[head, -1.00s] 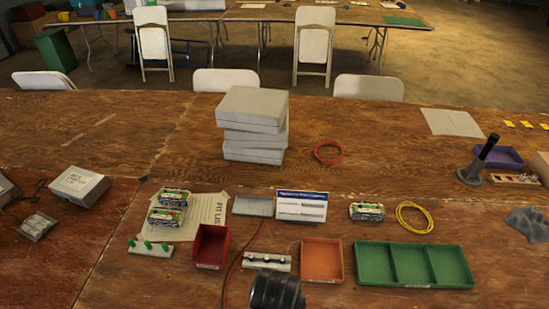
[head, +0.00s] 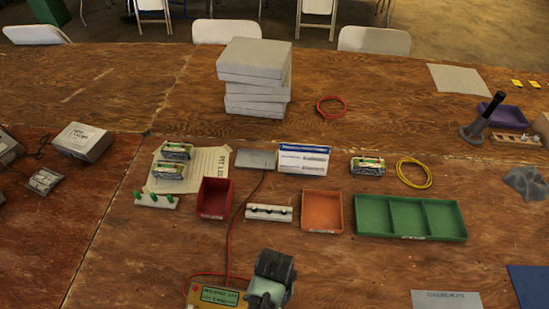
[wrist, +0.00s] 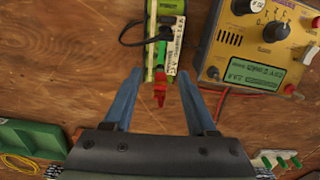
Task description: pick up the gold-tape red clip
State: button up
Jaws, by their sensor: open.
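In the wrist view a small red clip (wrist: 160,90) lies between the two blue fingers of my gripper (wrist: 161,76), which are apart with nothing held. The clip adjoins the end of a green-and-white labelled pack (wrist: 155,58) with a black lead. Gold tape on the clip is too small to make out. In the head view my arm's end covers part of the front of the table, and the clip is not visible there.
A yellow charger (wrist: 255,50) with a dial and screen sits right of the clip; it also shows in the head view (head: 213,297). A green tray (head: 410,236), orange bin (head: 321,213) and red bin (head: 215,198) stand farther back. Bare wood lies left of the pack.

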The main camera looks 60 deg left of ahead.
grip_shut()
jog(key=shift+r, duration=0.1)
notch_tip(320, 180, up, 10)
jog(key=shift+f, duration=0.1)
dwell(0.6)
